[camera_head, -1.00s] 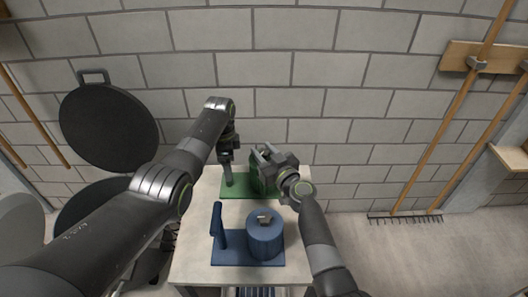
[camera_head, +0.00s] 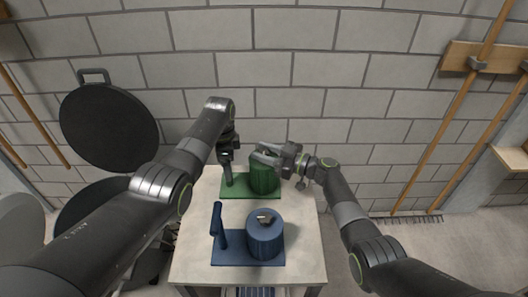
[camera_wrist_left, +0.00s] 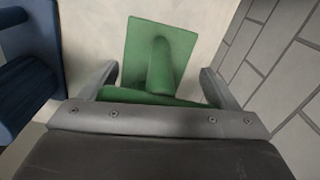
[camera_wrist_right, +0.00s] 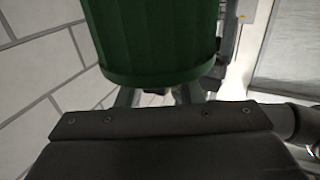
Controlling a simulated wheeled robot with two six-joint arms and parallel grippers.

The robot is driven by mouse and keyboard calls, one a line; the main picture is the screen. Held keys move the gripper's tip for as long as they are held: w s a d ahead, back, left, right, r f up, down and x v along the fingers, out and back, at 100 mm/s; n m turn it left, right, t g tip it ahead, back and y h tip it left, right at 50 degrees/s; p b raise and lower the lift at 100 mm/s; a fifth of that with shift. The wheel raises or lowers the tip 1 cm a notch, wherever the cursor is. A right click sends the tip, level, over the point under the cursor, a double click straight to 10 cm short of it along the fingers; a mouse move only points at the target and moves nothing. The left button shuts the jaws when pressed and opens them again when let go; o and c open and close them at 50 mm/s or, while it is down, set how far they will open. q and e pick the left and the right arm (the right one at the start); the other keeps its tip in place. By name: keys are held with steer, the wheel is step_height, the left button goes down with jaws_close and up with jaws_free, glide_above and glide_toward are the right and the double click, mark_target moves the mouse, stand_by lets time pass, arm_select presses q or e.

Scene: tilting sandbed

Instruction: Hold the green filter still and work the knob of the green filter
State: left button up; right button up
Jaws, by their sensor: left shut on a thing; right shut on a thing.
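The green filter stands at the back of the table, with a flat base, an upright handle post (camera_head: 228,181) and a ribbed round body (camera_head: 264,180). My left gripper (camera_head: 227,160) is shut on the top of the post; the left wrist view shows the green post (camera_wrist_left: 160,65) and base between its fingers. My right gripper (camera_head: 265,154) lies across the top of the round body, coming from the right, and is shut on the knob. The knob itself is hidden by the gripper. The right wrist view shows the green body (camera_wrist_right: 150,35) close up.
A blue filter (camera_head: 265,240) of the same shape, with a grey knob on top, stands in front on the pale table (camera_head: 303,225). A grey block wall (camera_head: 330,110) is close behind. A dark round pan-like thing (camera_head: 108,128) is at the left.

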steer(key=shift+f+n+g, duration=0.1)
steer(key=shift+n+g, duration=0.2)
steer(key=shift+g, duration=0.1)
steer(key=o, duration=0.9)
steer(key=shift+o, duration=0.2)
steer(key=shift+d, duration=0.15)
steer(key=v, duration=1.1)
steer(key=shift+d, duration=0.4)
steer(key=shift+s+f, duration=0.1)
arm_select(q)
steer(key=o, duration=1.2)
steer(key=shift+o, duration=0.2)
